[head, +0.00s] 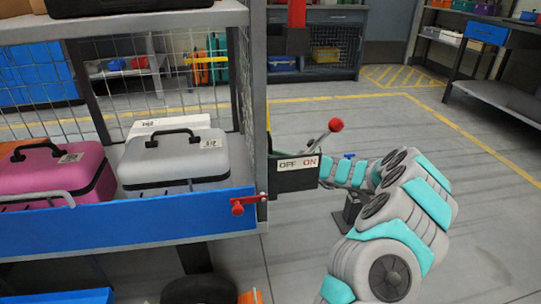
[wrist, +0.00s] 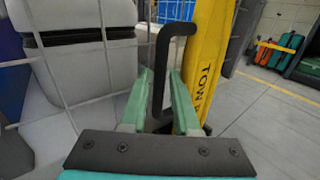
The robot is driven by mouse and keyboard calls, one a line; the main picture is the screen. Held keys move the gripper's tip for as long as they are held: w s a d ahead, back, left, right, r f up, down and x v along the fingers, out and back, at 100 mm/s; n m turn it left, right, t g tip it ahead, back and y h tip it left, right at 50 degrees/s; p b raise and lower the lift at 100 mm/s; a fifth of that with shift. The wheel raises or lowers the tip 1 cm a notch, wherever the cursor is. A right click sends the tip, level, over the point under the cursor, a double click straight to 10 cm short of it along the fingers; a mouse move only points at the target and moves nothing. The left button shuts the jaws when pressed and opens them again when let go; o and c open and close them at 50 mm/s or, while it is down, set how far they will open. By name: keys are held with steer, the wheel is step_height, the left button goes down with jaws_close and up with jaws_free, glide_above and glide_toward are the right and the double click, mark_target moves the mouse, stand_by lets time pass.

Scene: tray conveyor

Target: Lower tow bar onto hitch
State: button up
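In the wrist view, a yellow tow bar (wrist: 211,58) with black lettering beginning "TOW" stands nearly upright, right of my fingers. A black bent handle (wrist: 158,85) beside it passes between the two green fingers of my gripper (wrist: 161,78). The fingers are apart, with a gap visible at the handle's right; I cannot make out a firm grip. In the head view, my arm reaches to the right end of the rack, where the panel hides my gripper. I cannot make out the tow bar or a hitch there.
A blue-edged rack (head: 130,219) holds a pink case (head: 55,182) and a grey case (head: 170,165). At its right end are an OFF/ON panel (head: 296,172), a lever with a red knob (head: 336,125) and a red latch (head: 243,205). Open floor lies to the right.

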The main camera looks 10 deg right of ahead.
steer(key=shift+w+a, duration=0.1)
steer(key=shift+a, duration=0.1)
jaws_close()
stand_by(1.4)
